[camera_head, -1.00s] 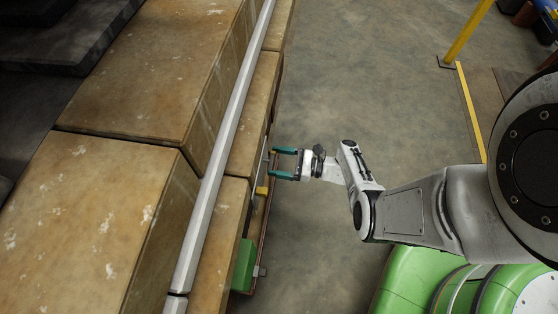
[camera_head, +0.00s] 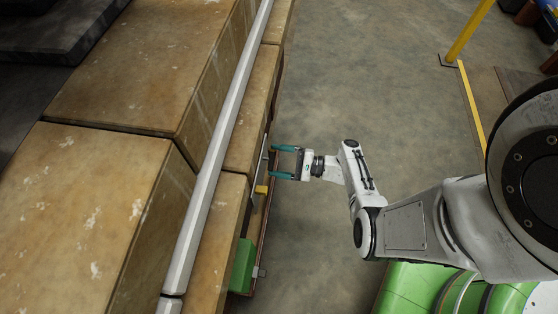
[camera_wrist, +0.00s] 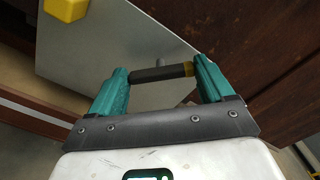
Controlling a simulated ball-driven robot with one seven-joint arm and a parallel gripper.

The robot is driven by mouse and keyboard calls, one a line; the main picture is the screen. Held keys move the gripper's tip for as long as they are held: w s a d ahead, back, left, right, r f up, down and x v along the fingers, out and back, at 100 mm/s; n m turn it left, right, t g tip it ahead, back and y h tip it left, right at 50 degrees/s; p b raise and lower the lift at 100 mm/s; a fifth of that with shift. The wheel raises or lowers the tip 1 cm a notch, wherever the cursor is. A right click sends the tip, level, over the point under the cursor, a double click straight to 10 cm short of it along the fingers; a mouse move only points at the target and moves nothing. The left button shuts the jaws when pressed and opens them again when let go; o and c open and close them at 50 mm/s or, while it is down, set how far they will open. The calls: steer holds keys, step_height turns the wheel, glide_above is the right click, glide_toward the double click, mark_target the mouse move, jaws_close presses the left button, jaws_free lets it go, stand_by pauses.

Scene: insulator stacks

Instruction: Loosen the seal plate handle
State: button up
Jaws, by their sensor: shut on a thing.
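The seal plate handle (camera_wrist: 160,73) is a short dark bar with a brass-coloured right end, seen in the wrist view in front of a pale grey plate (camera_wrist: 115,45). My gripper (camera_wrist: 160,79) has one teal finger at each end of the bar and is shut on it. In the head view my gripper (camera_head: 272,161) reaches left to the side of the block row. The handle is too small to make out there, and how it joins the plate is not clear.
A yellow block (camera_wrist: 66,8) sits on the plate at upper left. A brown rusty surface (camera_wrist: 260,40) lies right of the plate. In the head view, a green box (camera_head: 242,267) is below my gripper, and a long white rail (camera_head: 215,150) runs over tan blocks. The floor (camera_head: 370,85) behind is clear.

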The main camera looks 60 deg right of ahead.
steer(key=shift+s+a+f+n+b, duration=0.15)
steer(key=shift+n+b, duration=0.8)
steer(key=shift+n, duration=1.5)
steer(key=shift+w+d+f+n+b, duration=0.1)
steer(key=shift+n+b, duration=0.8)
steer(key=shift+n, duration=1.55)
steer(key=o, duration=0.9)
steer(key=shift+o, duration=0.2)
steer(key=p+v, duration=0.1)
steer(key=v, duration=0.9)
steer(key=shift+s, duration=0.4)
steer(key=shift+r, duration=0.1)
